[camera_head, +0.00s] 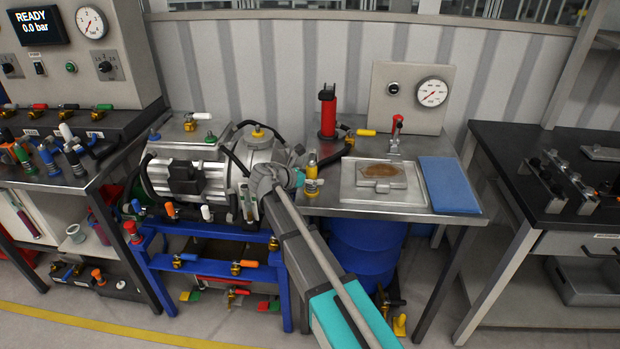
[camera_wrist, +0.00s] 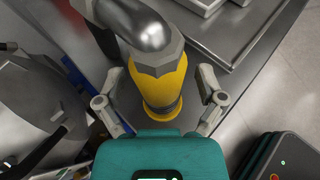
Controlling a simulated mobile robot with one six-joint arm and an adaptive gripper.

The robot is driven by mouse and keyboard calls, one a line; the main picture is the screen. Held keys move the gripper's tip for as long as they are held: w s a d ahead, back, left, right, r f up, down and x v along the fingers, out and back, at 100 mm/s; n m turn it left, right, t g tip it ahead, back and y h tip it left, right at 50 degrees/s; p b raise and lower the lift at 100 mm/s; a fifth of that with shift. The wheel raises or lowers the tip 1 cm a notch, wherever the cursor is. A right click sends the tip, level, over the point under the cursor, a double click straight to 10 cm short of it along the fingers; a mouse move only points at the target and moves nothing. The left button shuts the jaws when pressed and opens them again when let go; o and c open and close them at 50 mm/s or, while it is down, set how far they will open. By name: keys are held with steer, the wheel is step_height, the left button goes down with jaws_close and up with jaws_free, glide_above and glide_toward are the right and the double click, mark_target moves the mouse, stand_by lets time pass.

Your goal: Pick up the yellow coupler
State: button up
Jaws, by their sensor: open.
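The yellow coupler (camera_head: 312,170) stands at the left front edge of the metal bench in the head view. In the wrist view, the yellow coupler (camera_wrist: 160,82) has a grey hexagonal collar and a shiny metal part at its upper end. My gripper (camera_wrist: 161,102) is open, with one finger on each side of the coupler and visible gaps between. In the head view my gripper is close to the left of the coupler, small and partly hidden by my wrist.
A metal motor unit (camera_head: 185,178) on a blue frame stands just left. A metal tray (camera_head: 416,196), a blue pad (camera_head: 448,185) and a red cylinder (camera_head: 328,115) are on the bench. A gauge panel (camera_head: 411,112) stands behind.

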mark_target(307, 168)
jaws_close()
stand_by(0.5)
steer(key=shift+r, duration=0.15)
step_height(307, 168, up, 3)
steer(key=p, duration=0.3)
steer(key=s+a+r+p, duration=0.1)
steer(key=s+r+p, duration=0.8)
steer(key=s, duration=0.5)
steer(key=shift+r+p, duration=0.35)
steer(key=shift+p, duration=0.2)
steer(key=shift+r+p, duration=0.7)
steer(key=shift+r, duration=0.05)
stand_by(1.2)
